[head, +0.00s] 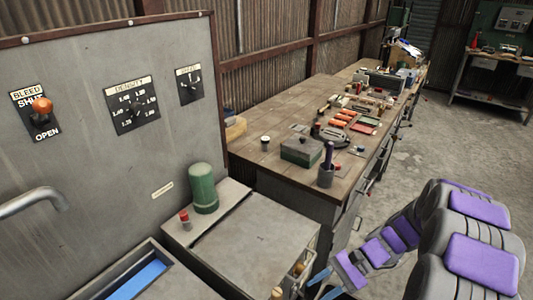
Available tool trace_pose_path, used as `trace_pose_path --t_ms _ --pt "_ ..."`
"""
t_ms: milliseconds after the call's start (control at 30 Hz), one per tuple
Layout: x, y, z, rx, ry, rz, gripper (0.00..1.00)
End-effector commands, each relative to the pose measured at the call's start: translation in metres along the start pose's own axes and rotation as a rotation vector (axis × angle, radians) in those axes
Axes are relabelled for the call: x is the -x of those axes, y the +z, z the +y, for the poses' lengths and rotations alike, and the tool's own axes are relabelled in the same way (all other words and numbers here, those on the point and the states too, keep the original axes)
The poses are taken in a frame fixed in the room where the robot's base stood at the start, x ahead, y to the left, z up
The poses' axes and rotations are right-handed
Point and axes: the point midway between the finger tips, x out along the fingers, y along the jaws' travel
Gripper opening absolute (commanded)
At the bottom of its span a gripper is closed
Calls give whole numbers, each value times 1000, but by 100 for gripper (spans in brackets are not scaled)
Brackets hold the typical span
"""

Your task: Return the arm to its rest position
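My arm (470,250), grey with purple pads, comes in from the lower right and bends down toward the bottom middle. My gripper (324,284) is at its end, beside the right side of the grey cabinet. Its two blue fingers show apart, with nothing seen between them. The fingers are small and near the bottom edge of the picture.
A grey panel (100,180) with a red-knobbed bleed lever (42,106) and dials stands at left. The low cabinet (255,245) carries a green cylinder (203,188). A long workbench (255,160) holds tools. The concrete floor (460,150) is clear at right.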

Motion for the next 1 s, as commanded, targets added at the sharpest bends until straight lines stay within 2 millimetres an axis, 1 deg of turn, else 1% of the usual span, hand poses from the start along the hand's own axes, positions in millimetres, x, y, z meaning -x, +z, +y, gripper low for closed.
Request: trace_pose_path --t_ms 33,100,233,500,667,800,1000 --pt "-2 14 0 27 40 21 40" --pt "-5 30 2 60 94 49 40" --pt "-9 59 7 122 191 105 40" --pt "-17 113 29 253 384 220 40" --pt "-18 140 45 333 489 298 40" --pt "-19 161 62 403 579 367 40" --pt "-16 186 89 503 698 467 40"
